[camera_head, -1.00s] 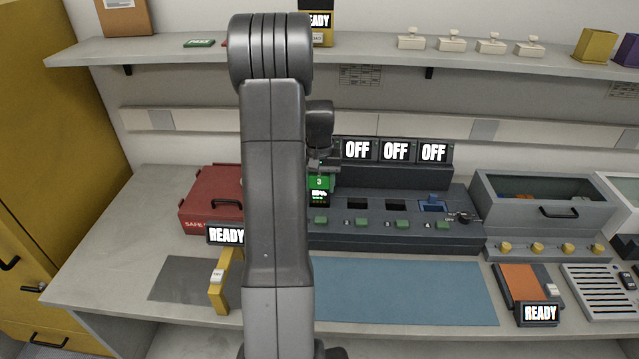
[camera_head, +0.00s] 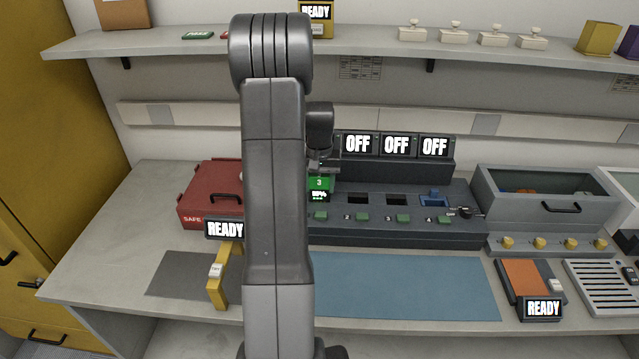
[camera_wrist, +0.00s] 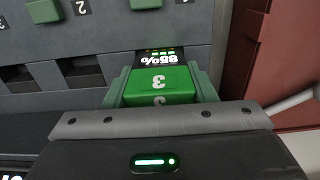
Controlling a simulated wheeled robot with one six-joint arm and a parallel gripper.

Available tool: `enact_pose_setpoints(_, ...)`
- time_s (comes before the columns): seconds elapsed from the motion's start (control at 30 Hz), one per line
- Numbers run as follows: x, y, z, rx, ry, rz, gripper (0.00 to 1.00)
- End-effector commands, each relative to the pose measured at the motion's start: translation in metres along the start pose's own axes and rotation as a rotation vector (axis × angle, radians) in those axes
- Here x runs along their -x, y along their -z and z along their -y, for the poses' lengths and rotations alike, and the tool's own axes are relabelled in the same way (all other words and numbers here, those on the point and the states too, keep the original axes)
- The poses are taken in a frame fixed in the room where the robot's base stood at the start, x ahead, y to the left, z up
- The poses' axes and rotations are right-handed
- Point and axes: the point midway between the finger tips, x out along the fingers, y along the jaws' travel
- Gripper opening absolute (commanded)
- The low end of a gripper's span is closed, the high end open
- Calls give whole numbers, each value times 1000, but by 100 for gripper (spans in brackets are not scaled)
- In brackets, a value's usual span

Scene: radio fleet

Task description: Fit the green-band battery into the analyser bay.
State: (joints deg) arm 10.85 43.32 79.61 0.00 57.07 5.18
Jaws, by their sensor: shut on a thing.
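The battery has a green top marked 3 and a lit display reading 85% (camera_wrist: 160,82); it also shows in the head view (camera_head: 319,184). My gripper (camera_head: 322,168) is shut on it, with green-grey fingers on both sides in the wrist view (camera_wrist: 160,88). It is at the left end of a dark bank of numbered bays (camera_head: 400,232), and I cannot tell how deep it sits there. Which unit is the analyser is not labelled readably. A yellow stand (camera_head: 222,285) and an orange-pad unit (camera_head: 524,279) each have a READY screen.
The bank has several OFF screens (camera_head: 396,146) and a blue item (camera_head: 433,196) in its right bay. A red safe box (camera_head: 208,197) stands close on the left. A grey bin (camera_head: 545,210) is at right. The blue mat (camera_head: 405,287) is clear. My arm hides the middle.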

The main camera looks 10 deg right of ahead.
Motion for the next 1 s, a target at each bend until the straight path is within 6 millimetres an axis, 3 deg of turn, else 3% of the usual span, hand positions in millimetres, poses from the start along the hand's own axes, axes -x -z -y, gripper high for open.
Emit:
enact_pose_setpoints(0.83,-22,0,0,0,0,0,25)
enact_pose_setpoints(0.87,-22,0,0,0,0,0,53)
enact_pose_setpoints(1.0,-21,0,0,0,0,0,76)
